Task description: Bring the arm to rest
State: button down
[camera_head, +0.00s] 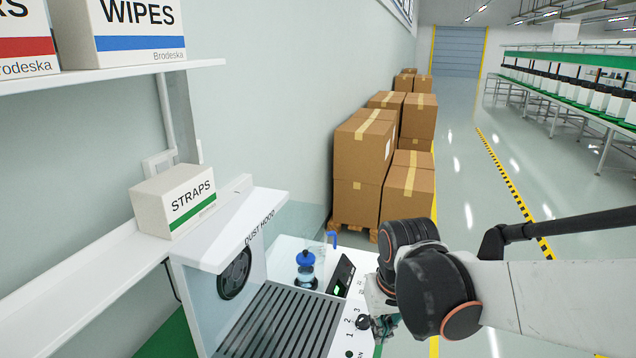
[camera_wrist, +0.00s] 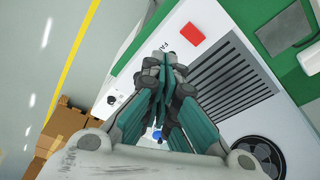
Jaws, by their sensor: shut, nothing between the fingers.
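My arm reaches in from the right in the head view. My gripper (camera_head: 374,325) hangs low at the right front corner of the white workstation (camera_head: 215,262), partly hidden behind my wrist. In the wrist view my gripper (camera_wrist: 163,62) shows its teal fingers drawn together, with nothing held between them. It is over the white panel beside a red square (camera_wrist: 192,34).
A dust hood with a slatted grille (camera_head: 285,325) and a blue-topped container (camera_head: 306,268) are left of my gripper. A STRAPS box (camera_head: 173,199) sits on a ledge. Cardboard boxes (camera_head: 362,160) stand on a pallet behind. The aisle floor (camera_head: 465,180) is clear.

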jog(key=s+d+r+t, duration=0.2)
jog(key=s+d, duration=0.1)
jog(key=s, duration=0.3)
jog(key=s+d+r+m+t+b, duration=0.1)
jog(key=s+d+r+t, duration=0.1)
jog(key=s+d+r, duration=0.1)
jog(key=s+d, duration=0.1)
jog(key=s, duration=0.1)
jog(key=shift+s+r+t+b, duration=0.25)
jog(key=shift+s+t+b, duration=0.05)
jog(key=shift+s+t, duration=0.1)
jog(key=shift+w+a, duration=0.1)
jog(key=w+a+f+m+g+p, duration=0.2)
jog(key=w+a+m, duration=0.3)
jog(key=m, duration=0.6)
jog(key=w+a+f+m+g+p, duration=0.3)
jog(key=w+a+m+g, duration=0.2)
jog(key=m, duration=0.6)
jog(key=shift+w+a+f, duration=0.25)
jog(key=shift+w+a, duration=0.15)
jog(key=shift+w, duration=0.35)
